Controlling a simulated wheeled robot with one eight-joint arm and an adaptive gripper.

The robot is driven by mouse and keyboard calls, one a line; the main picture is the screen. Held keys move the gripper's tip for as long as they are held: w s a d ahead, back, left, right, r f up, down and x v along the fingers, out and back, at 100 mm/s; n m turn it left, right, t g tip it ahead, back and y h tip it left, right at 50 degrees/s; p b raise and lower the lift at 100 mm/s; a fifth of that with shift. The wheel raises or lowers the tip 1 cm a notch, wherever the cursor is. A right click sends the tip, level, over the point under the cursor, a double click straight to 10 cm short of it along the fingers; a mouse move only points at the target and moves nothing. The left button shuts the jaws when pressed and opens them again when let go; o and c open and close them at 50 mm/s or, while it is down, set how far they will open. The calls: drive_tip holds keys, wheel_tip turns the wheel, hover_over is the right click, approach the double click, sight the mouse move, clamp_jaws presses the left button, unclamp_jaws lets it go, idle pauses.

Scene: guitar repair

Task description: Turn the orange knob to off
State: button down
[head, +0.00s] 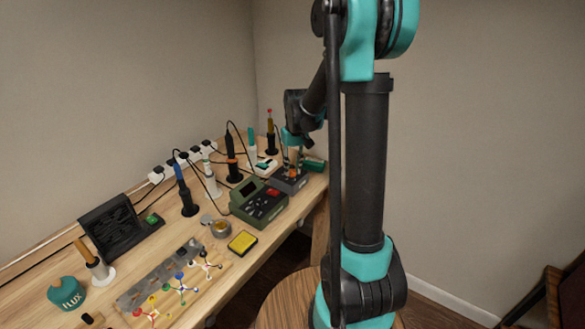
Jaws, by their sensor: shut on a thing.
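My gripper (293,168) points down over a dark grey box (287,184) at the far right end of the workbench. A small orange part, the orange knob (293,171), shows between the fingers at the top of the box. My gripper is shut on it. The fingers and the arm hide most of the knob, and its pointing direction is too small to tell.
A green station with a red display (258,204) stands just left of the dark box. Soldering irons in stands (188,203), a power strip with cables (182,160) and a yellow sponge tray (242,241) are on the workbench (222,284). A round wooden stool (283,302) stands beside it.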

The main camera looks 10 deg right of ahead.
sight(294, 170)
idle(0.3)
drive_tip(key=c, duration=1.3)
unclamp_jaws()
drive_tip(key=shift+o, duration=0.2)
wheel_tip(294, 170, up, 12)
drive_tip(key=shift+d, duration=0.35)
